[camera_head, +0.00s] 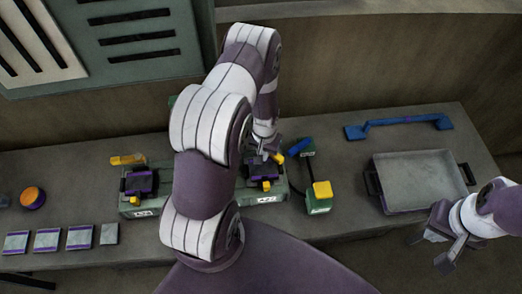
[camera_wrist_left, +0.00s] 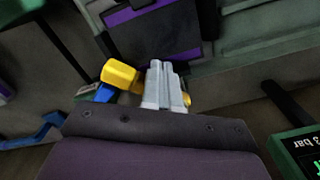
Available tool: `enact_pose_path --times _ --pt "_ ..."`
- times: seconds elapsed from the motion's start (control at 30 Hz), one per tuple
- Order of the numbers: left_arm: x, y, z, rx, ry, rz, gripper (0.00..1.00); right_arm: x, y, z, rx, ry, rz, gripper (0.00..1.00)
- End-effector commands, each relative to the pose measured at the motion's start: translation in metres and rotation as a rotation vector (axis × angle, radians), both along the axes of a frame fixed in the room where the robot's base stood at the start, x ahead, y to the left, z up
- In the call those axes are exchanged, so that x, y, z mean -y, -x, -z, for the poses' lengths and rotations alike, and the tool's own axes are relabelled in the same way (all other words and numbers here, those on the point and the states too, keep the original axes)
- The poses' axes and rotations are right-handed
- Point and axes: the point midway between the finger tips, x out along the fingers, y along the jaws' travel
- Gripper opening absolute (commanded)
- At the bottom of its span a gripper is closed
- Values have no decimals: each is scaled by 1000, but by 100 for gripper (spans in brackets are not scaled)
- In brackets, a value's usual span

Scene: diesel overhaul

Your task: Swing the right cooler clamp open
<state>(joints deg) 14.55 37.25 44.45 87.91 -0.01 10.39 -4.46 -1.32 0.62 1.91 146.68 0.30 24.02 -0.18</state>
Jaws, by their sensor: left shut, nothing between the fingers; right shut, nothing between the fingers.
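The right cooler (camera_head: 262,170), a black and purple block with a yellow tab in front, sits on a green base on the bench. A yellow clamp piece (camera_head: 277,158) is at its back right, beside my left gripper (camera_head: 266,150). In the left wrist view, the clamp's yellow block (camera_wrist_left: 120,74) is just left of the shut grey fingers (camera_wrist_left: 163,86), and a small yellow end shows right of them. The fingers hide the part between; contact cannot be told. My right gripper (camera_head: 444,242) is shut and empty at the bench's front right.
The left cooler (camera_head: 140,184) has a yellow bar (camera_head: 128,159) behind it. A green device with a yellow top (camera_head: 321,190) stands right of the right cooler. A grey tray (camera_head: 420,182) and a blue handle (camera_head: 398,125) lie further right. Several flat plates (camera_head: 48,240) line the front left.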

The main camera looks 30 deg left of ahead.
Motion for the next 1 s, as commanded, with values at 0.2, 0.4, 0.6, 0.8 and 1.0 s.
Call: enact_pose_path --times 0.2,0.4,0.6,0.8,1.0 --pt "0 0 0 0 0 0 0 0 0 0 0 0 0 0" --pt "2 -4 1 1 0 1 0 0 0 2 0 0 0 0" --pt "8 -13 1 1 0 0 0 0 0 5 0 0 0 0" --pt "8 -14 0 0 0 0 0 0 0 5 0 0 0 0" --pt "9 -15 1 0 0 0 0 0 0 6 0 0 0 0"
